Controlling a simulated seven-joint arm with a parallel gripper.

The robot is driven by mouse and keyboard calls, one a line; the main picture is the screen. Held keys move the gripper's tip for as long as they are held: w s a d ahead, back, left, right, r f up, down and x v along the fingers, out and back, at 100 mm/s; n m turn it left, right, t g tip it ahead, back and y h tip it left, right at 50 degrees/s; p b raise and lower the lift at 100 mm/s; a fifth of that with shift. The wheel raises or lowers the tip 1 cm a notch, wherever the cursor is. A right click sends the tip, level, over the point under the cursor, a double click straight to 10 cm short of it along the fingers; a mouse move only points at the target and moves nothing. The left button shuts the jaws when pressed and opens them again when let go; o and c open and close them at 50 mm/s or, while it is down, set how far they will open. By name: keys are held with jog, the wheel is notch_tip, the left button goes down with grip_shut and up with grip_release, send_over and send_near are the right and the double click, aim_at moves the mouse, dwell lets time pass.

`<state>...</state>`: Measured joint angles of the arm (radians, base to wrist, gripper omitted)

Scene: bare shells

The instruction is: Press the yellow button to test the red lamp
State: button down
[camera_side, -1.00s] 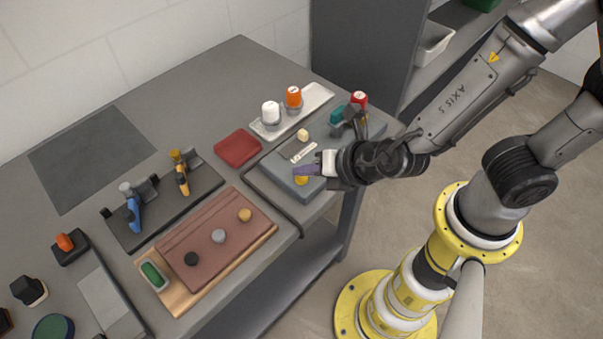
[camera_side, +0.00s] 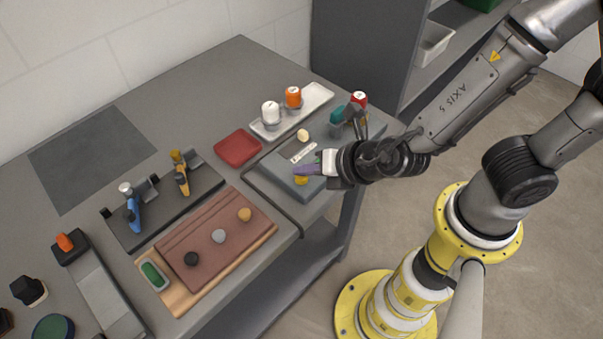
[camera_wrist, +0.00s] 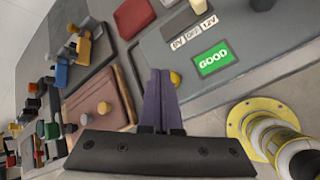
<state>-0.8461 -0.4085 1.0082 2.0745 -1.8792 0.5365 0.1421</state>
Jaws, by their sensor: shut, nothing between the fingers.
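The yellow button (camera_side: 301,181) is on the near edge of a grey test box (camera_side: 268,177). In the wrist view the button (camera_wrist: 175,78) shows just beside my purple fingertips. My gripper (camera_side: 295,170) is shut and empty, its tips right at the button; whether they touch it I cannot tell. A green display (camera_wrist: 214,59) on the box reads GOOD.
A white tray (camera_side: 322,94) holds a white lamp (camera_side: 270,113) and an orange lamp (camera_side: 293,98). A red pad (camera_side: 238,148) lies left of the box. A brown board (camera_side: 190,240) with knobs and a dark plate with blue and orange clamps stand further left.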

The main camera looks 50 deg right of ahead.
aim_at(306, 184)
jog(key=shift+r, duration=0.5)
notch_tip(306, 184, up, 5)
dwell(0.6)
dwell(0.4)
